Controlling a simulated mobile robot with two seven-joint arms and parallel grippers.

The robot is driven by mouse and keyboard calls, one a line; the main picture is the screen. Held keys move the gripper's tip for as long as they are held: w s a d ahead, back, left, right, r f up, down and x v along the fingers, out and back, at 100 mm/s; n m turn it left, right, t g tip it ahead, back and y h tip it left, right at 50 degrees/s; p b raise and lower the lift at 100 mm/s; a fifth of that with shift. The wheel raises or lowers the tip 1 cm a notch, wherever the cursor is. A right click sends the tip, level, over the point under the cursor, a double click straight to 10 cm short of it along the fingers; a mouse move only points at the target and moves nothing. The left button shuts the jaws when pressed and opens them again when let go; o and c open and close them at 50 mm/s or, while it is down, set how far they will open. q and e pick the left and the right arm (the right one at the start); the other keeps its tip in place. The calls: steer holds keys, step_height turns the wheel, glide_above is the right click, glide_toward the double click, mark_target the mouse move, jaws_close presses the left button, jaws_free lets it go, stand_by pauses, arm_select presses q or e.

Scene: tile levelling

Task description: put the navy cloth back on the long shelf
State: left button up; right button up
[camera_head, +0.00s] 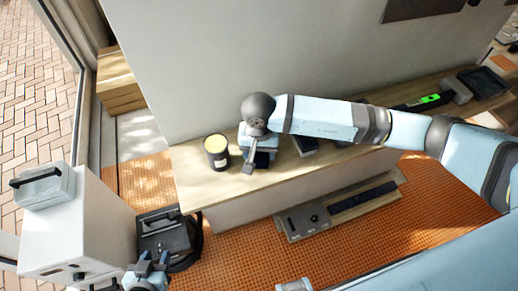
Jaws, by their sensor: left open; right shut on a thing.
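The long shelf (204,189) is a pale wooden board running along the grey wall. My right arm reaches across it from the right. My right gripper (249,170) points down over the left part of the shelf and is shut on the navy cloth (262,160), a small dark blue patch beside the fingers. The gripper hides much of the cloth, and I cannot tell whether it touches the shelf. My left gripper (152,258) is open at the bottom left, in front of a black case, away from the shelf.
A dark jar with a yellowish top (216,152) stands on the shelf just left of my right gripper. A black case (165,235) and a white cabinet (85,235) stand at the left. A grey device (305,220) lies low in front of the shelf.

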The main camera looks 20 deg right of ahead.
steer(key=o, duration=0.8)
steer(key=shift+o, duration=0.2)
step_height(320, 180, up, 12)
steer(key=b, duration=0.2)
steer(key=shift+b, duration=0.4)
